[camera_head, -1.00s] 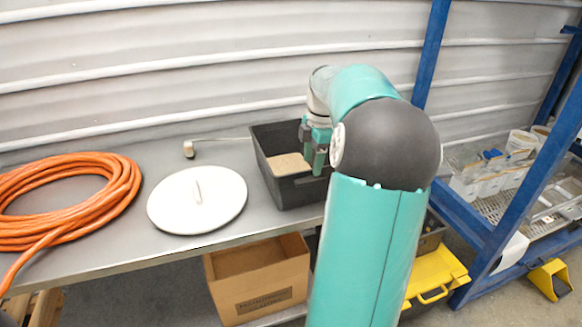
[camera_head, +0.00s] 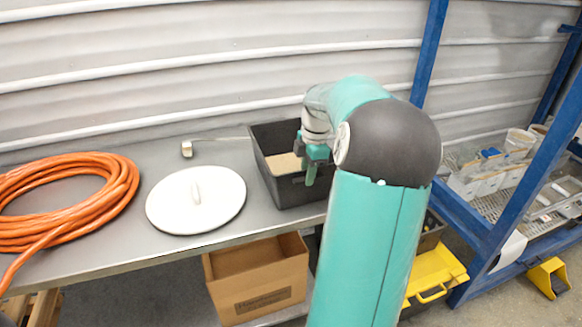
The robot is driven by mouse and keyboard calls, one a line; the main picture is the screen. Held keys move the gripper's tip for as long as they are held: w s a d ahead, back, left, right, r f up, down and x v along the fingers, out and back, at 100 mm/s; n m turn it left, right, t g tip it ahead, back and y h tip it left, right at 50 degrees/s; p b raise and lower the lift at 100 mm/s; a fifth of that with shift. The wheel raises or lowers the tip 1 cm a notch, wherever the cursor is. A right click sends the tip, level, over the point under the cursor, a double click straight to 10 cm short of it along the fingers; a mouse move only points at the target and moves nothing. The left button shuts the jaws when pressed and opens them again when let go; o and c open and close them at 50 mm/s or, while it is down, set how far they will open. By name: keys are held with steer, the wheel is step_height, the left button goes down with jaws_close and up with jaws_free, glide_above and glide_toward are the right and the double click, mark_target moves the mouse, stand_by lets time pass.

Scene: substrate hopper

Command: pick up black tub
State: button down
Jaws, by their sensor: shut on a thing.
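The black tub (camera_head: 288,189) stands on the grey bench, close to its front edge, with light tan material inside. Its right side is hidden behind my arm. My gripper (camera_head: 311,168) is at the tub's right part, with its green fingers pointing down at the wall. It is shut on the tub, though the exact contact is partly hidden by my arm. The tub looks level and I cannot see a gap under it.
A round white lid (camera_head: 222,203) lies left of the tub. A metal-headed tool (camera_head: 187,149) lies behind it. An orange hose coil (camera_head: 62,199) fills the bench's left end. A cardboard box (camera_head: 255,280) sits below. A blue frame (camera_head: 424,55) rises at right.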

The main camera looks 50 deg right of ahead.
steer(key=shift+r, duration=0.1)
steer(key=shift+r, duration=0.45)
steer(key=s+a+r, duration=0.7)
steer(key=a+r, duration=0.4)
steer(key=r, duration=0.1)
steer(key=shift+s+a, duration=0.25)
steer(key=shift+a, duration=0.15)
